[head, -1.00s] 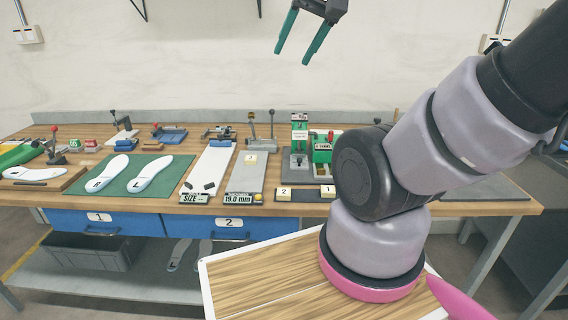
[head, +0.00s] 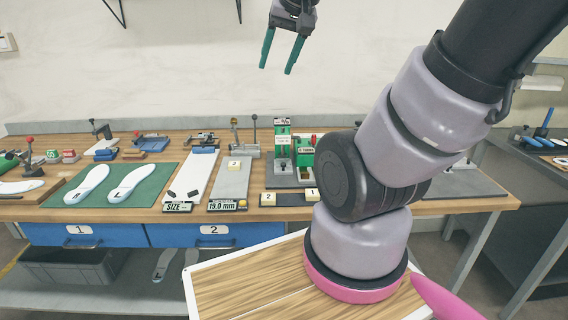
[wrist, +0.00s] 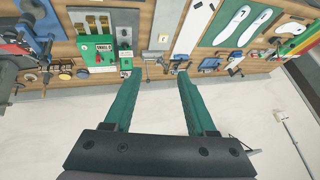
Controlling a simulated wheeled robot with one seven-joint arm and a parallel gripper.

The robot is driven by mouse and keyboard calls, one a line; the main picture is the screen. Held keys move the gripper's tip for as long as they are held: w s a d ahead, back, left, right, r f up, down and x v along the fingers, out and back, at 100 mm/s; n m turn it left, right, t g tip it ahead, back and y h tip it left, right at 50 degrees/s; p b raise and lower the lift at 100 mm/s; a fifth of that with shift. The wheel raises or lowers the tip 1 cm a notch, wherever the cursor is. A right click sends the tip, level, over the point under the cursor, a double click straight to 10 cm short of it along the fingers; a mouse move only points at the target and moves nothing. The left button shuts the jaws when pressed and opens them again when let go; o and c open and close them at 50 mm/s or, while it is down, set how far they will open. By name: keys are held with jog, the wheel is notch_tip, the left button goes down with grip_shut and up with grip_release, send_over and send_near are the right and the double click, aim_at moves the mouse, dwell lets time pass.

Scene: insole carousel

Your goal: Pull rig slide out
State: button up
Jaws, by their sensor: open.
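My gripper (head: 278,71) is open and empty, high above the bench against the wall in the head view. In the wrist view its two green fingers (wrist: 155,74) are apart with nothing between them. A green rig (head: 283,146) stands upright on a grey base (head: 280,180) at the back of the bench, with a second green block (head: 305,147) beside it. In the wrist view a green box (wrist: 97,51) shows beyond the left finger. I cannot tell which part is the slide; my arm hides the bench just right of the rig.
The wooden bench (head: 140,208) also holds a green mat (head: 153,196) with two white insoles, a white size board (head: 202,170) and a grey 19.0 mm board (head: 231,180). Number blocks (head: 268,199) lie in front of the rig. A dark second bench (head: 528,150) stands at right.

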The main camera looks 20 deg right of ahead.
jog(key=w+d+f+n+g+h, duration=0.1)
jog(key=w+d+f+h, duration=0.1)
jog(key=w+d+f, duration=0.5)
jog(key=n+g+y, duration=0.1)
jog(key=n, duration=0.2)
send_over(284, 163)
jog(key=s, duration=0.5)
notch_tip(284, 163, down, 20)
jog(key=x, duration=1.1)
jog(key=shift+s+a+f, duration=0.1)
jog(key=shift+a+f, duration=0.1)
jog(key=shift+f, duration=0.1)
grip_shut()
